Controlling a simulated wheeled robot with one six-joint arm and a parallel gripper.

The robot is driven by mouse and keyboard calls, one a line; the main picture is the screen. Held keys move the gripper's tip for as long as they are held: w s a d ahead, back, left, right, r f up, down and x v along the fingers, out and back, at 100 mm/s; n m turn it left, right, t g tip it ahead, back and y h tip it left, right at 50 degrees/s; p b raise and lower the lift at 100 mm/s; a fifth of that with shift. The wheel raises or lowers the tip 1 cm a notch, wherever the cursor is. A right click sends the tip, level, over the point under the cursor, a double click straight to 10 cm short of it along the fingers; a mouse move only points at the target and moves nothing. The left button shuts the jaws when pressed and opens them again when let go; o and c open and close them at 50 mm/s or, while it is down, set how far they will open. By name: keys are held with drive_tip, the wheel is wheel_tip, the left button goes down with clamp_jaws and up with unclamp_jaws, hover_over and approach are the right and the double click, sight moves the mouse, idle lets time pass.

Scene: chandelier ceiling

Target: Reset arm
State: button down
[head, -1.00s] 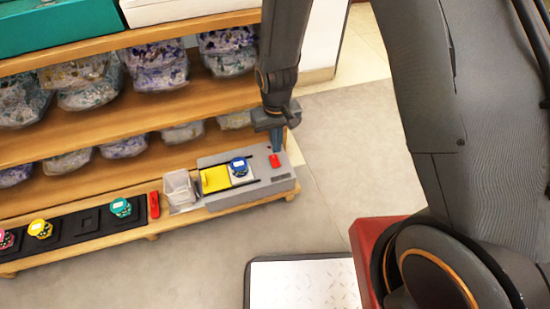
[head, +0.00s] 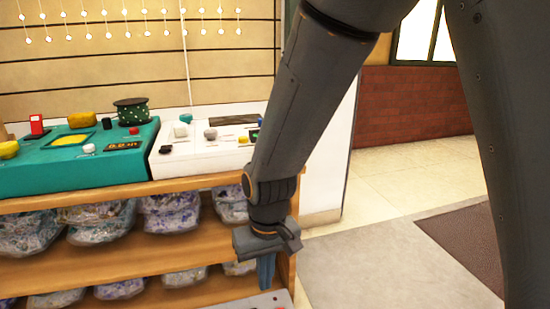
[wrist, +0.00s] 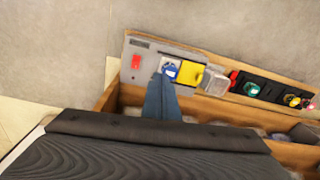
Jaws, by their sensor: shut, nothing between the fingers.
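My gripper (head: 266,272) hangs at the right end of the wooden shelf unit (head: 130,262) in the head view, its blue-grey fingers pointing down and shut with nothing between them. It also shows in the wrist view (wrist: 160,80). There its fingertips lie in front of the grey device (wrist: 150,58), near the blue knob (wrist: 171,71) and beside the yellow panel (wrist: 190,72). I cannot tell a gap to the device. A red switch (wrist: 136,62) sits on the device. In the head view only a sliver of the device (head: 250,304) shows at the bottom edge.
A teal console (head: 75,160) and a white console (head: 203,148) stand on the top shelf. Bags (head: 172,212) fill the shelf below. Open floor (head: 385,265) lies right.

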drive_tip(key=s+r+n+y, duration=0.1)
drive_tip(key=s+r+n, duration=0.1)
drive_tip(key=s+r, duration=1.3)
drive_tip(key=d+r+m+p, duration=0.3)
drive_tip(key=d+r+p, duration=0.7)
drive_tip(key=r+p, duration=0.4)
drive_tip(key=s+d+r+m+h+p, duration=0.1)
drive_tip(key=d+r+m+p, duration=0.2)
drive_tip(key=d+r+p, duration=0.8)
wheel_tip(320, 180, up, 3)
drive_tip(key=p, duration=1.3)
drive_tip(key=shift+d+m+h, duration=0.25)
drive_tip(key=shift+m+h, duration=0.05)
drive_tip(key=shift+m, duration=0.1)
